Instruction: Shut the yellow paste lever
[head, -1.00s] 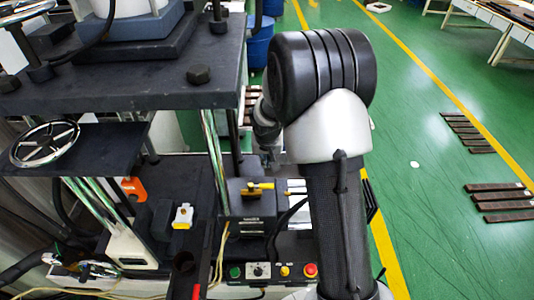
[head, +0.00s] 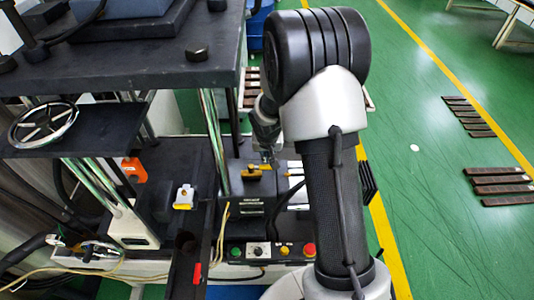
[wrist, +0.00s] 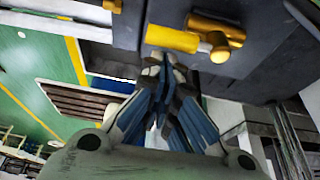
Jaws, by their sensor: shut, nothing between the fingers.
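The yellow paste lever (wrist: 172,39) shows in the wrist view as a yellow bar beside a yellow fitting with a round brass-coloured knob (wrist: 220,48), on a dark block. In the head view the lever (head: 265,168) is small, on top of the black block, partly hidden by my gripper. My gripper (wrist: 163,62) is shut and empty, with its blue-and-grey fingers together. Its tips are right at the lever's bar; I cannot tell whether they touch it. In the head view my gripper (head: 268,156) is mostly hidden behind my arm.
A control panel (head: 271,251) with coloured buttons stands in front of the block. A black press plate (head: 120,72) on chrome columns is at the left, with a handwheel (head: 43,122). A white-and-yellow part (head: 184,196) sits left of the block.

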